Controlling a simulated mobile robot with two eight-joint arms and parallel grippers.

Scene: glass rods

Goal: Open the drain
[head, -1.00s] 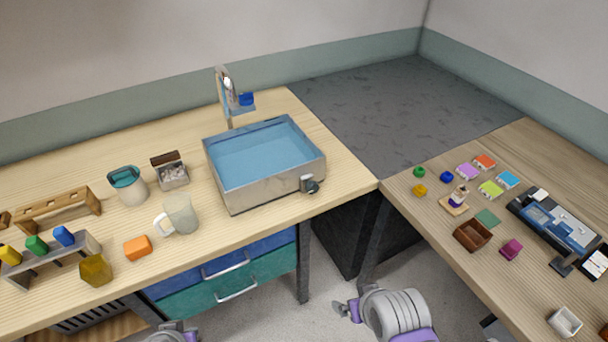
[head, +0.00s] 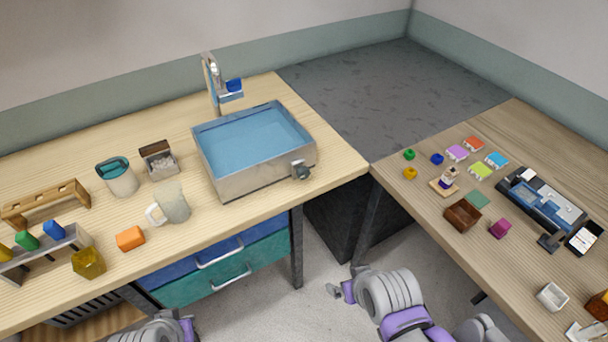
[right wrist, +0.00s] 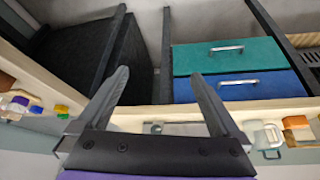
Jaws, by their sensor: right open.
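The metal sink basin (head: 235,183), filled with blue water, stands on the left worktop. A dark round drain knob (head: 301,171) sticks out of its front wall near the right corner. My right gripper (head: 340,290) is in front of and below the worktop edge, apart from the knob. In the right wrist view its two fingers (right wrist: 158,76) are spread and empty. The basin's knob (right wrist: 153,128) shows there beyond the finger bases. My left arm (head: 160,330) shows at the bottom left edge; its jaws are not clear.
A faucet (head: 215,85) stands behind the basin. A glass mug (head: 172,206), a teal-lidded jar (head: 118,177) and an orange block (head: 130,238) stand left of it. Drawers (head: 222,275) sit below. The right table (head: 400,190) holds small coloured items. The floor between the tables is clear.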

